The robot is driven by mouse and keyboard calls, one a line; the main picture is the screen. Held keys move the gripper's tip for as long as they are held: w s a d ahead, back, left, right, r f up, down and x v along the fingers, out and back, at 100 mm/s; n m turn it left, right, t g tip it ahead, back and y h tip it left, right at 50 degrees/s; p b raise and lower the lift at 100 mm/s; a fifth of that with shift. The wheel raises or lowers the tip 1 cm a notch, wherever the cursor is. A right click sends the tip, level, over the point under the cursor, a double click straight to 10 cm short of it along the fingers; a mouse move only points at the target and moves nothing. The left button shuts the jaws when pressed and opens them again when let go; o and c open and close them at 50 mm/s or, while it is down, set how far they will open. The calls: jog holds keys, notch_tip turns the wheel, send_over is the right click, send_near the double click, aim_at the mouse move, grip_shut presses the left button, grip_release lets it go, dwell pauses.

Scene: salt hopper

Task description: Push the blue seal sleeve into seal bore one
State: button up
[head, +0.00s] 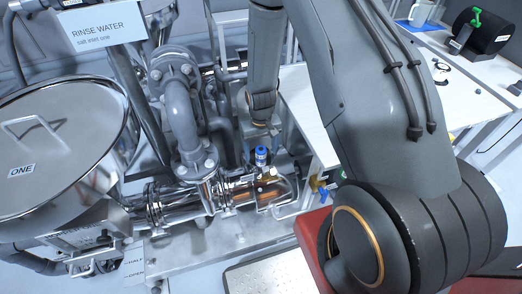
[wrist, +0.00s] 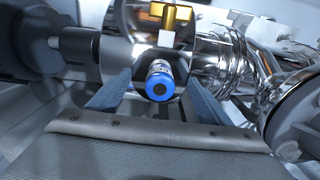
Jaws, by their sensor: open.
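The blue seal sleeve (head: 261,154) stands on the shiny pipework in the head view, just below the end of my arm. My gripper (wrist: 158,98) is open, with one finger on each side of the sleeve. Gaps show between the sleeve and both fingers, and nothing is held. I cannot make out seal bore one; whether the sleeve's far end sits in a bore is hidden.
A polished pipe (head: 235,192) runs beneath the sleeve, close to a large lidded hopper (head: 55,140) marked ONE. A brass-coloured fitting (wrist: 165,15) stands just beyond the sleeve. A curved steel pipe (wrist: 262,65) is close on the right. A white bench (head: 310,105) lies to the right.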

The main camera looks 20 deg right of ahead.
aim_at(261, 149)
jog(key=shift+r, duration=0.15)
jog(key=shift+r+p, duration=1.95)
jog(key=shift+r, duration=0.9)
notch_tip(261, 149, up, 8)
jog(key=b, duration=0.1)
